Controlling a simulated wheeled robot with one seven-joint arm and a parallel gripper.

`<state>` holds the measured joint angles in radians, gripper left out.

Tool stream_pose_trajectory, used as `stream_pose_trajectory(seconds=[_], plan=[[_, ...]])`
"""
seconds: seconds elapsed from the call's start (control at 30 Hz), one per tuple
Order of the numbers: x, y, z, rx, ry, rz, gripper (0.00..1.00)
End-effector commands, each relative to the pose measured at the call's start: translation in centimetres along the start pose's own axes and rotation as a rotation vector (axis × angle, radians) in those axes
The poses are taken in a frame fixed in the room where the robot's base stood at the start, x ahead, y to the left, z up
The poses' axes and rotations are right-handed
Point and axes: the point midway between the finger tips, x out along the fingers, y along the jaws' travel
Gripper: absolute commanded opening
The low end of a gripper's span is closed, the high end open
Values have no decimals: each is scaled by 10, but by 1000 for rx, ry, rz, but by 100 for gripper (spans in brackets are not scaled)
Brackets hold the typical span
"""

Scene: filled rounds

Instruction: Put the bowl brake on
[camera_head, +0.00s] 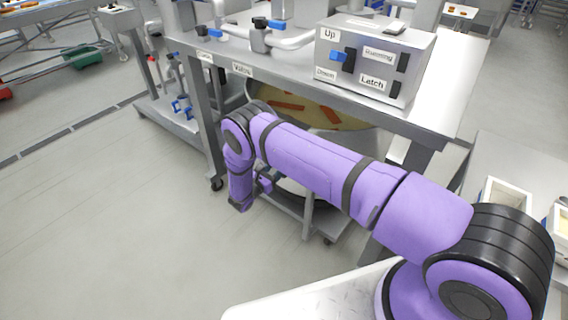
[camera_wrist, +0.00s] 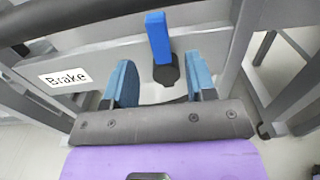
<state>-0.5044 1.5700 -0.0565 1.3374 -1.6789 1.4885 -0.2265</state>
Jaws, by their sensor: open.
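In the wrist view, the brake lever (camera_wrist: 158,38) has a blue handle pointing up from a black pivot on a grey metal bar. A white "Brake" label (camera_wrist: 66,77) is on the bar to its left. My gripper (camera_wrist: 161,83) is open, its two blue fingers apart on either side of the lever's lower part and pivot. Nothing is held, and I cannot tell whether a finger touches the lever. In the head view, the bowl (camera_head: 372,118) sits under the machine table, partly hidden by my arm, with orange pieces in a pale filling.
A control box (camera_head: 385,55) with "Up", "Down", "Running" and "Latch" labels stands on the steel table (camera_head: 280,72). A wheeled frame (camera_head: 307,212) stands below the bowl.

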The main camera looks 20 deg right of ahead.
Motion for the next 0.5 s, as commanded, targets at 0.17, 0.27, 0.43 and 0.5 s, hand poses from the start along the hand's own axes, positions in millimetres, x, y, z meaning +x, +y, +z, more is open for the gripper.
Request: stream_pose_trajectory(seconds=[0.17, 0.27, 0.43, 0.5], plan=[[32, -1, 0, 1, 1, -2, 51], [44, -1, 0, 1, 2, -3, 51], [57, 0, 0, 1, 2, -2, 51], [59, 0, 0, 1, 2, -1, 51]])
